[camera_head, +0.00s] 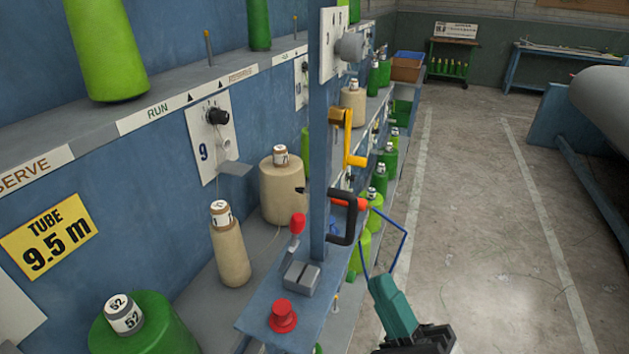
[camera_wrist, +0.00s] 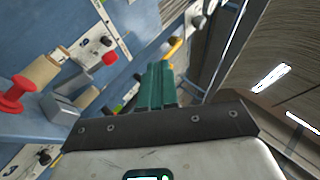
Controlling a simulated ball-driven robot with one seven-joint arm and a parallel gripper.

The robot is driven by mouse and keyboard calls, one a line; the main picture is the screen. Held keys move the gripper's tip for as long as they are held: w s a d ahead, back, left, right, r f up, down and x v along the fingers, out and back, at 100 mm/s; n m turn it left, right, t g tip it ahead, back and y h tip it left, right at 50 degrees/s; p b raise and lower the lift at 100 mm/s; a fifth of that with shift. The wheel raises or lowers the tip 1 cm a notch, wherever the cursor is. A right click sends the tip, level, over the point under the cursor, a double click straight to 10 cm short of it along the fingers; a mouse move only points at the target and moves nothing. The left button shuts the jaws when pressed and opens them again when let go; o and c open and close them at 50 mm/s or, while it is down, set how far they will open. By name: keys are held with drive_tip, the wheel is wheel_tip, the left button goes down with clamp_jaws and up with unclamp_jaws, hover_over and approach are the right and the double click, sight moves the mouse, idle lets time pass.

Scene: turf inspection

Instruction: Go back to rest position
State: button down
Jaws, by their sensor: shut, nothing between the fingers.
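My gripper (camera_head: 381,281) is at the lower middle of the head view, its teal fingers pointing up and away. In the wrist view my gripper (camera_wrist: 158,68) shows its teal fingers closed together with nothing between them. It is to the right of the blue machine post (camera_head: 319,150) and its small shelf, apart from the black handle (camera_head: 345,222) and the red mushroom button (camera_head: 283,316). The red button also shows at the left of the wrist view (camera_wrist: 14,95).
A long blue machine (camera_head: 100,170) with green and cream yarn cones fills the left side. A thin blue frame (camera_head: 402,249) shows by my fingertips. A yellow crank (camera_head: 349,140) sits on the post. Open concrete floor (camera_head: 480,200) lies to the right, with a large roll (camera_head: 605,105) beyond.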

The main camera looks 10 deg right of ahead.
drive_tip(key=w+d+f+n+g+h, duration=0.1)
drive_tip(key=d+f+n+g+h, duration=0.3)
drive_tip(key=f, duration=0.6)
drive_tip(key=w+d+f+n+g+h, duration=0.1)
drive_tip(key=d+f+n+g+h, duration=0.15)
drive_tip(key=f+n+g, duration=0.55)
drive_tip(key=s+d+f+n+g+h, duration=0.1)
drive_tip(key=s+f+g, duration=0.4)
drive_tip(key=s, duration=0.5)
drive_tip(key=s+d+f+n+g+h, duration=0.1)
drive_tip(key=s+d+f+n+g, duration=0.3)
drive_tip(key=s+f, duration=0.4)
drive_tip(key=shift+s+f+n+g, duration=0.25)
drive_tip(key=shift+s+n+g, duration=0.35)
drive_tip(key=shift+s+g, duration=0.4)
drive_tip(key=shift+w, duration=0.15)
